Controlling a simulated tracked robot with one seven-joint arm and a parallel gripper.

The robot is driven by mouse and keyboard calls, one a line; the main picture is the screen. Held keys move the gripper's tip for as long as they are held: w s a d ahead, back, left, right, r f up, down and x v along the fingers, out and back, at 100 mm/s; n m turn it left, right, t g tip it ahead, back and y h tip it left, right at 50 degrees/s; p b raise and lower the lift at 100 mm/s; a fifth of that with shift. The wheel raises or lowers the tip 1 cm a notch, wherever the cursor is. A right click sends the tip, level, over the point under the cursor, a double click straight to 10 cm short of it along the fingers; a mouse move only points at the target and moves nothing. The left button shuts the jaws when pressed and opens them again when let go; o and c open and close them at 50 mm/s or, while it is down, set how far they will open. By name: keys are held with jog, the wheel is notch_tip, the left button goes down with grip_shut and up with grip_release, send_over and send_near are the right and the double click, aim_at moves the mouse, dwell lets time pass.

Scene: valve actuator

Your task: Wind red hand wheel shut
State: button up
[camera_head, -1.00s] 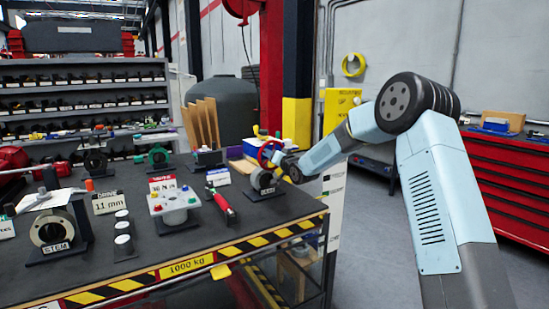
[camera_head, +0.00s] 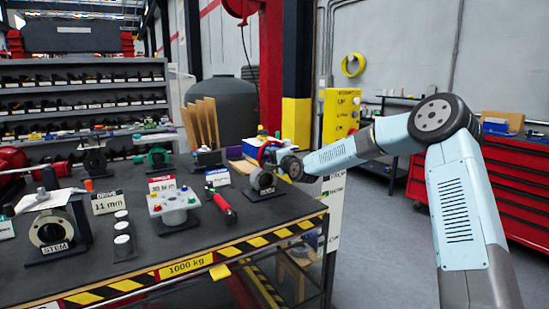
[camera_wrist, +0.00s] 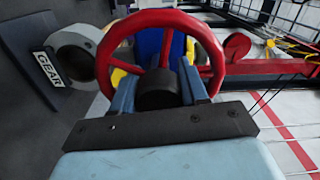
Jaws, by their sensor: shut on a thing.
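The red hand wheel (camera_head: 266,153) stands near the right end of the black bench, by the grey ring-shaped block (camera_head: 263,180). In the wrist view the wheel's rim (camera_wrist: 150,18) arches over my gripper (camera_wrist: 158,90), and the same block (camera_wrist: 72,55) shows at left with its GEAR label. My gripper's two blue-grey fingers sit either side of the wheel's dark round hub, inside the rim, and are shut on it. In the head view my gripper (camera_head: 291,167) is small and partly covers the wheel. The wheel's lower rim is hidden.
A red-handled tool (camera_head: 222,207) lies left of the wheel, beside a grey box with coloured knobs (camera_head: 174,203). Wooden slats (camera_head: 203,125) stand behind. The striped bench edge (camera_head: 250,245) runs along the front. Open floor lies right of the bench, before a red cabinet (camera_head: 500,195).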

jog(key=shift+w+d+f+m, duration=0.2)
jog(key=shift+d+m, duration=0.2)
jog(key=shift+m, duration=0.3)
jog(key=o, duration=0.8)
jog(key=shift+a, duration=0.15)
jog(key=shift+a, duration=0.1)
jog(key=shift+s, duration=0.1)
jog(key=v, duration=1.3)
jog(key=shift+s+d, duration=0.25)
jog(key=shift+d, duration=0.05)
